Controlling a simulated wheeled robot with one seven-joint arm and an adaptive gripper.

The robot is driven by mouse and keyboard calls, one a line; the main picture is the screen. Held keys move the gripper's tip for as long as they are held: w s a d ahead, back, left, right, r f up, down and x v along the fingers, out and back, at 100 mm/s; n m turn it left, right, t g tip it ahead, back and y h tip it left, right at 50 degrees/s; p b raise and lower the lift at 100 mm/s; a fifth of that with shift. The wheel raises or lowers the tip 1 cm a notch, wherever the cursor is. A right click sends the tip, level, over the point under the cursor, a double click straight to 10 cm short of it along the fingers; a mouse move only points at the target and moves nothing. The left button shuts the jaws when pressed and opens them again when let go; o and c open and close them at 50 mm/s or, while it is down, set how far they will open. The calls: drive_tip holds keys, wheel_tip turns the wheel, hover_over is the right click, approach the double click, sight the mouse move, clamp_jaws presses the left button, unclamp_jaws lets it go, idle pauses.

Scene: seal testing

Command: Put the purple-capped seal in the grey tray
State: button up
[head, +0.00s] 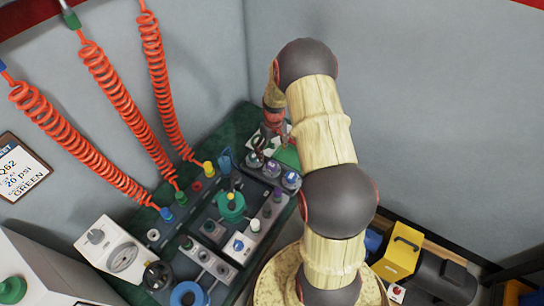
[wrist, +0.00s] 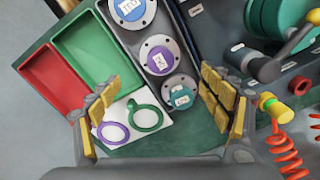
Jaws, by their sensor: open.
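In the wrist view, a round grey flange with a purple cap and a white label (wrist: 161,55) sits in a long grey tray (wrist: 153,105), between a blue-capped one (wrist: 131,10) and a teal-capped one (wrist: 181,92). In the head view the grey tray (head: 270,179) stands at the back of the green bench. My gripper (wrist: 157,98) is open and empty above the tray's near end, with the teal-capped piece between its fingers in the picture. In the head view my gripper (head: 272,128) is small, and its fingertips are hard to make out.
A green tray (wrist: 95,50) and a red tray (wrist: 50,82) lie left of the grey tray. A white card (wrist: 127,126) bears a purple ring and a green ring. A teal valve with a handle (wrist: 275,50) and red coiled hoses (wrist: 285,145) stand to the right.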

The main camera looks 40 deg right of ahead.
drive_tip(key=s+a+r+t, duration=0.1)
drive_tip(key=a+r, duration=0.3)
drive_tip(key=r, duration=0.5)
drive_tip(key=s+a+r+t, duration=0.1)
drive_tip(key=a+r, duration=0.4)
drive_tip(key=r, duration=0.4)
drive_tip(key=s+a+r, duration=0.1)
drive_tip(key=a+r, duration=0.3)
drive_tip(key=r, duration=0.4)
drive_tip(key=s+a+r+t, duration=0.1)
drive_tip(key=s+a+r, duration=0.3)
drive_tip(key=s, duration=0.3)
drive_tip(key=s+a+r+n+t, duration=0.1)
drive_tip(key=s+a+r, duration=0.3)
drive_tip(key=s, duration=0.3)
drive_tip(key=s+a+r+t, duration=0.1)
drive_tip(key=s+a+r, duration=0.4)
drive_tip(key=s, duration=0.1)
drive_tip(key=shift+s+n+t, duration=0.3)
drive_tip(key=shift+s, duration=0.1)
